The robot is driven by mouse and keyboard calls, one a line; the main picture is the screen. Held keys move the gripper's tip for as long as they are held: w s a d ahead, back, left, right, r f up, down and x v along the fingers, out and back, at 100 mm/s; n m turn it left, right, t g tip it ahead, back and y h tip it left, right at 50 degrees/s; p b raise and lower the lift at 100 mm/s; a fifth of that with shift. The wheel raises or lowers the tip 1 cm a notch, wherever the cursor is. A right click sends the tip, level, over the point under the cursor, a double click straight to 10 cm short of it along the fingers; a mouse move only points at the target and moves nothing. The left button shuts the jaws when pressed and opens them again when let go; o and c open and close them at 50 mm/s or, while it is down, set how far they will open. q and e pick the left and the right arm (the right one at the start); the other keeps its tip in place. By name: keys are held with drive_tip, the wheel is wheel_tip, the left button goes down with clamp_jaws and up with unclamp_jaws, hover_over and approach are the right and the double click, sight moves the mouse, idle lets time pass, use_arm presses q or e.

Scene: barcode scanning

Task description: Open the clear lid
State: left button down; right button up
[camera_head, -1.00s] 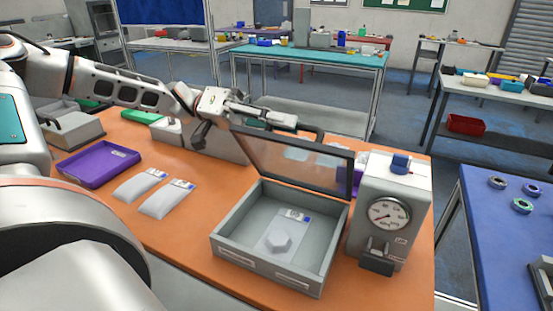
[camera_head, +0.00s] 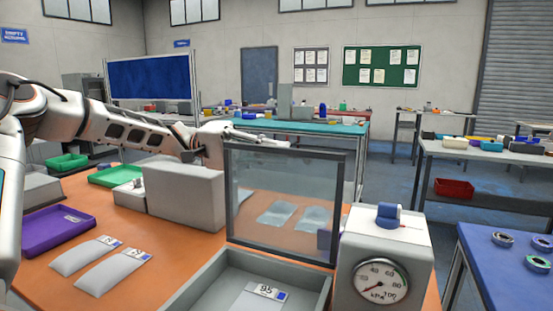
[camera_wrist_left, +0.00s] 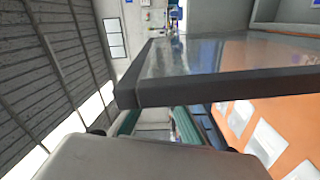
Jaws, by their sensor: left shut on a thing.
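The clear lid (camera_head: 283,205) is a see-through panel in a dark frame. It stands raised, close to upright, at the back of the grey box (camera_head: 205,283), whose top is open. My left gripper (camera_head: 258,138) is at the lid's top edge, shut on the lid. The lid's dark frame also shows close up in the left wrist view (camera_wrist_left: 220,88); the exact finger contact is hidden there. A pouch with a label (camera_head: 262,294) lies inside the box. My right gripper is not in view.
A gauge unit (camera_head: 385,240) stands right beside the box. A grey block (camera_head: 187,197) stands behind on the orange table (camera_head: 155,225). Two pouches (camera_head: 100,262), a purple tray (camera_head: 45,232) and a green tray (camera_head: 113,176) lie left. Pale pouches show through the lid.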

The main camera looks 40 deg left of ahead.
sight(226, 148)
use_arm(q)
drive_tip(key=shift+w+f, duration=0.1)
drive_tip(key=shift+f, duration=0.2)
drive_tip(key=c, duration=2.1)
unclamp_jaws()
drive_tip(key=shift+a, duration=0.1)
drive_tip(key=shift+c, duration=0.2)
drive_tip(key=shift+r, duration=0.15)
drive_tip(key=v, duration=1.2)
